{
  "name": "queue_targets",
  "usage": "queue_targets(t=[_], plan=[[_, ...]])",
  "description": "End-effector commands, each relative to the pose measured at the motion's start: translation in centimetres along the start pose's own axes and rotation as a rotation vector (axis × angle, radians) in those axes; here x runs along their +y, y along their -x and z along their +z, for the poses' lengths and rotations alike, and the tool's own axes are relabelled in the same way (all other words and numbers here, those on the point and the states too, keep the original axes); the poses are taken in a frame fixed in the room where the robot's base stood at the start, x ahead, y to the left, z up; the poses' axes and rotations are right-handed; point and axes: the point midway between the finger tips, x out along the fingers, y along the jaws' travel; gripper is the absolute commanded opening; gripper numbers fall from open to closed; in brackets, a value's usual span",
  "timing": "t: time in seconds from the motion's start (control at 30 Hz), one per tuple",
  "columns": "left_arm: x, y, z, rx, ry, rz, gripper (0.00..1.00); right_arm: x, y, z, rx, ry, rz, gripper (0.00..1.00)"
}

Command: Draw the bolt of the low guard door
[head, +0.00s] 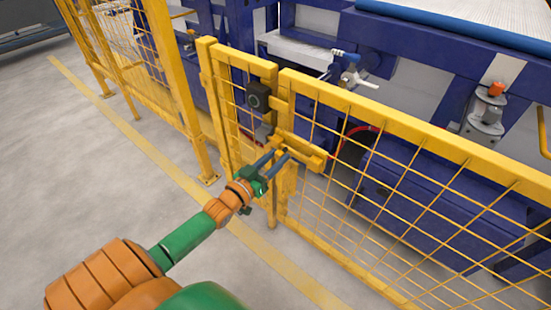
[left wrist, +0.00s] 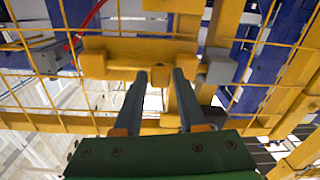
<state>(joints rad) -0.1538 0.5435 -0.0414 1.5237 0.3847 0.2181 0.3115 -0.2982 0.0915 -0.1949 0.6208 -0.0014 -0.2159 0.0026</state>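The low guard door (head: 400,125) is a yellow frame with wire mesh, and it stands in line with the fixed yellow panel beside it. Its bolt (head: 300,152) is a yellow horizontal bar across the door's upright edge; it also shows in the left wrist view (left wrist: 125,52). A small yellow knob (left wrist: 158,76) sticks out from the bolt. My left gripper (head: 279,155) is open at the bolt. In the left wrist view its grey fingers stand either side of the knob, with a gap on both sides. My right gripper is out of view.
A black box with a round face (head: 258,97) sits on the post above the bolt. Taller yellow fencing (head: 180,90) stands to the left. Blue machinery (head: 400,200) fills the space behind the door. The grey floor (head: 80,170) in front is clear.

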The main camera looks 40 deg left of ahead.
Motion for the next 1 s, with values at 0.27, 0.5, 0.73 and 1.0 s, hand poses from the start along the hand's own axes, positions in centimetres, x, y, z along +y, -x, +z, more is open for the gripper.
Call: queue_targets(t=[0.27, 0.5, 0.73, 1.0], plan=[[0.0, 0.02, 0.02, 0.0, 0.0, 0.0, 0.0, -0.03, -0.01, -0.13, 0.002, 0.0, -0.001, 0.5], [0.0, 0.03, 0.03, 0.0, 0.0, 0.0, 0.0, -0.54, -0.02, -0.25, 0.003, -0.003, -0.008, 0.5], [0.0, 0.03, 0.04, 0.0, 0.0, 0.0, 0.0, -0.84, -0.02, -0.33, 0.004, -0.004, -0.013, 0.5], [0.0, 0.03, 0.05, 0.0, 0.0, 0.0, 0.0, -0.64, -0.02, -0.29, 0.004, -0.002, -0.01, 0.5]])
